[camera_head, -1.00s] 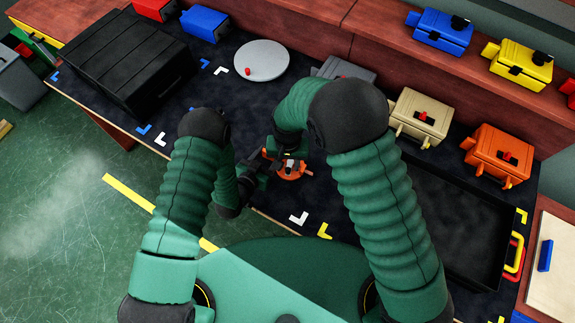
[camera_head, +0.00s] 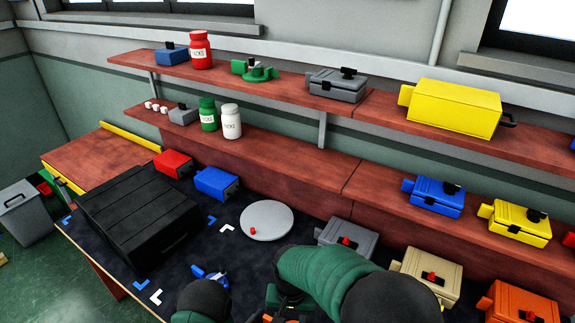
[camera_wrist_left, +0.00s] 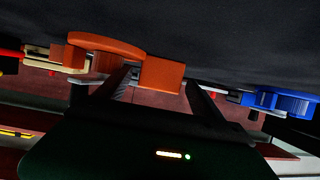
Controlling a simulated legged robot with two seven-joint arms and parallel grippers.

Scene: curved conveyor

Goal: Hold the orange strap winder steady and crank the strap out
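The orange strap winder (camera_wrist_left: 108,45) shows in the left wrist view as a rounded plate with a block beneath it. My left gripper's two dark fingers (camera_wrist_left: 160,84) reach up on either side of the block, close to its edges. I cannot tell whether they press on it. In the head view only a sliver of the orange winder (camera_head: 290,319) shows at the bottom edge, between my arms. Dark gripper parts show just above it, but my right gripper's fingers are hidden there. The strap and crank cannot be made out.
A grey disc with a red knob (camera_head: 267,221), a black case (camera_head: 140,222) and grey (camera_head: 346,238), tan (camera_head: 428,274) and orange (camera_head: 520,303) boxes stand around. Shelves hold jars and more boxes.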

